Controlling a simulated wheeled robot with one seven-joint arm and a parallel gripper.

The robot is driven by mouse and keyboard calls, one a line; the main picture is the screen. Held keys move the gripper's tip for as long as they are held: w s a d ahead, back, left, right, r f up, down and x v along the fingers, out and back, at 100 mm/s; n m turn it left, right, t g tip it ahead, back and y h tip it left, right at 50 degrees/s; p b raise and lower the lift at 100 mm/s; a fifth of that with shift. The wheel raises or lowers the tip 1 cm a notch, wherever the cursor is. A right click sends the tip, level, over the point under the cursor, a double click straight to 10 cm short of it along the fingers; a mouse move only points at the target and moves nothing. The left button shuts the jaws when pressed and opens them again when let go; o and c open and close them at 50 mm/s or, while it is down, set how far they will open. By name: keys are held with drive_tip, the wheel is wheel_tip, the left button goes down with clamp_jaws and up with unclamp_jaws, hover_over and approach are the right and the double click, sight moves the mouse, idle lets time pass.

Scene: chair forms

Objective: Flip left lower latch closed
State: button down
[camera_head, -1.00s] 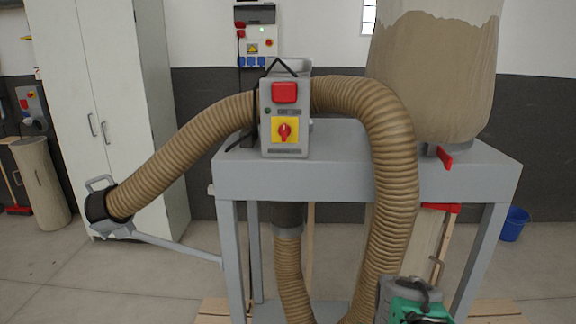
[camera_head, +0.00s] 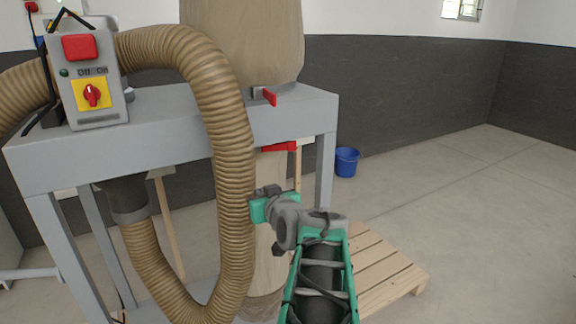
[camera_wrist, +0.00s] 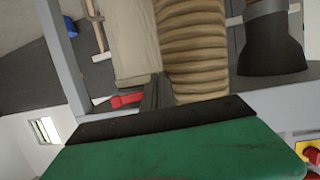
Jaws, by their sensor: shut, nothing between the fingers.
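A red lower latch (camera_head: 279,147) shows just under the frame's top, at the upper end of the lower collection bag (camera_head: 268,235). It lies roughly level, sticking out to the right. It also shows in the wrist view (camera_wrist: 127,99), upside down, close beside my dark fingers. A second red latch (camera_head: 270,96) sits above the frame top under the upper bag (camera_head: 245,45) and points down and right. My gripper (camera_head: 270,190) is shut and empty, below the lower latch and by the hose. Its fingers also show in the wrist view (camera_wrist: 156,92). I see no contact with a latch.
A thick ribbed tan hose (camera_head: 228,140) hangs just left of my gripper. The grey metal frame (camera_head: 165,125) carries a switch box (camera_head: 95,75). A wooden pallet (camera_head: 375,262) lies on the floor at right, a blue bucket (camera_head: 346,162) behind. Floor farther right is clear.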

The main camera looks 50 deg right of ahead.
drive_tip(key=s+d+r+m+t+h, duration=0.15)
drive_tip(key=s+d+r+h, duration=0.35)
drive_tip(key=d, duration=0.5)
drive_tip(key=p, duration=0.3)
approach(292, 148)
drive_tip(key=shift+m+y, duration=0.3)
drive_tip(key=shift+m, duration=0.05)
drive_tip(key=x, duration=0.6)
drive_tip(key=shift+w+d+r, duration=0.2)
drive_tip(key=shift+w+d, duration=0.05)
drive_tip(key=shift+d, duration=0.05)
